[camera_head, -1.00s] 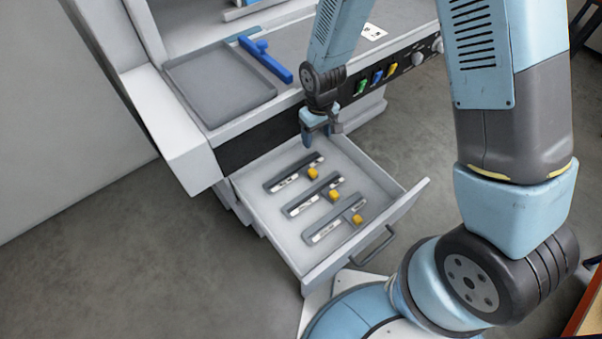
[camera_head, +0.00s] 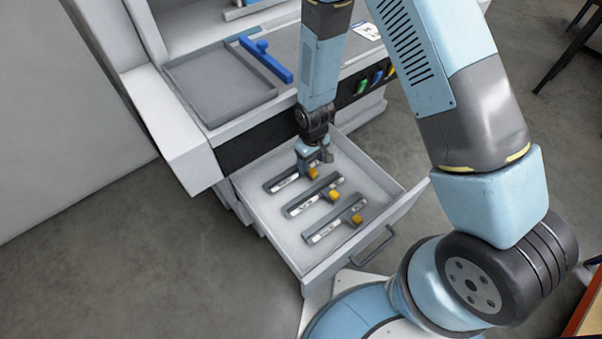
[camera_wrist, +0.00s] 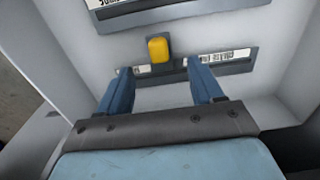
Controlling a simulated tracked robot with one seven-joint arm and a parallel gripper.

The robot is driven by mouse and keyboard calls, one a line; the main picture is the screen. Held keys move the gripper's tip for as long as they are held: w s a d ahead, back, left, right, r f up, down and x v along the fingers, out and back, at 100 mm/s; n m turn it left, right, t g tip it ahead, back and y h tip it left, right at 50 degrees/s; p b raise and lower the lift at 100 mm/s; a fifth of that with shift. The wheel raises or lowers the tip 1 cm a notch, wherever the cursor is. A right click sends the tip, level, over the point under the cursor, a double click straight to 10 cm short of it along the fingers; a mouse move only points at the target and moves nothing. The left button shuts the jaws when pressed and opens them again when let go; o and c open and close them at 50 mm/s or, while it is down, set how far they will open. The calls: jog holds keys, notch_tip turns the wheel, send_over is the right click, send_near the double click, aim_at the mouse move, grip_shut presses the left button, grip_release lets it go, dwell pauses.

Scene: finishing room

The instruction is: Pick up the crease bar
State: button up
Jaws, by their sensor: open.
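Three similar grey bars with pale labels and yellow knobs lie side by side in the open drawer: a far bar (camera_head: 281,183), a middle bar (camera_head: 302,205) and a near bar (camera_head: 323,232). I cannot read the labels well enough to tell which is the crease bar. My gripper (camera_head: 315,165) is open and low over the far bar, covering part of it. In the wrist view the fingers (camera_wrist: 160,72) point at a bar (camera_wrist: 226,62), one to each side of its yellow knob (camera_wrist: 158,49). I cannot tell whether they touch it.
The drawer (camera_head: 376,178) has raised walls around the bars and a handle (camera_head: 373,246) in front. Above it, the worktop holds a grey tray (camera_head: 217,88) and a blue tool (camera_head: 266,60). Colored switches (camera_head: 377,77) line the front panel. Bare drawer floor lies right of the bars.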

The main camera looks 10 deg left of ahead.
aim_at(311, 169)
jog(key=shift+s+f, duration=0.1)
jog(key=shift+f, duration=2.85)
jog(key=c, duration=1.2)
